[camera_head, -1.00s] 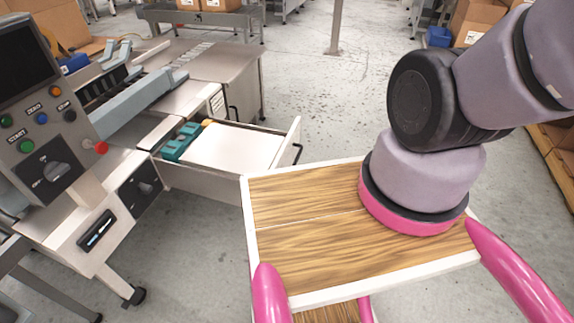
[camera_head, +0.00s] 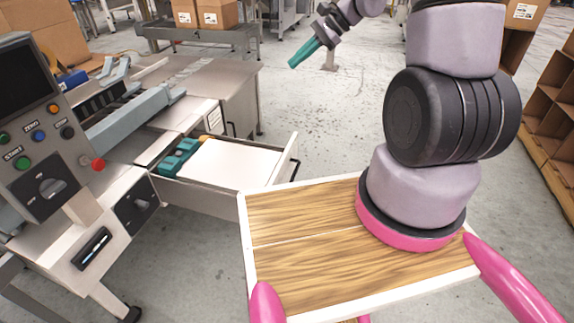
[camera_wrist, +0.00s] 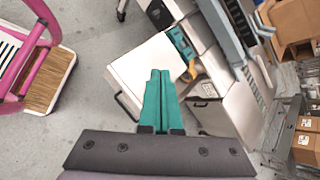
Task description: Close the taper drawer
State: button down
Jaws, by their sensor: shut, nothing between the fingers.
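The taper drawer (camera_head: 222,196) stands pulled out from the side of the steel machine. A white flat item and teal items (camera_head: 178,158) lie in it. Its front panel with a dark handle (camera_head: 294,172) faces right. My gripper (camera_head: 293,66), with teal fingers, is above the floor beyond the drawer in the head view, apart from it. In the wrist view my gripper (camera_wrist: 160,74) is shut and empty, its fingers overlapping the picture of the drawer (camera_wrist: 140,72). The handle also shows in the wrist view (camera_wrist: 126,107), left of the fingers.
The weigher machine (camera_head: 150,110) with a control panel (camera_head: 38,130) is on the left. Boxes (camera_head: 205,13) stand on a table at the back. Brown shelving (camera_head: 550,130) is at the right. Grey floor (camera_head: 330,120) is clear between the drawer and the right side.

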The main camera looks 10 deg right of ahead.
jog(key=w+d+f+m+t, duration=0.1)
jog(key=w+d+f+m, duration=0.15)
jog(key=f, duration=0.65)
jog(key=w+d+f+m, duration=0.1)
jog(key=w+f+m, duration=0.15)
jog(key=f, duration=0.55)
jog(key=s+d+f+m+t, duration=0.1)
jog(key=s+d+f+m, duration=0.15)
jog(key=f, duration=0.85)
jog(key=s+d+f+m+t, duration=0.1)
jog(key=s+d+f+m, duration=0.15)
jog(key=f, duration=0.85)
send_near(280, 171)
jog(key=shift+m+h, duration=0.3)
jog(key=shift+m, duration=0.1)
jog(key=x, duration=0.5)
jog(key=shift+s+f, duration=0.1)
jog(key=shift+s, duration=0.15)
jog(key=shift+w+a, duration=0.35)
jog(key=shift+a, duration=0.25)
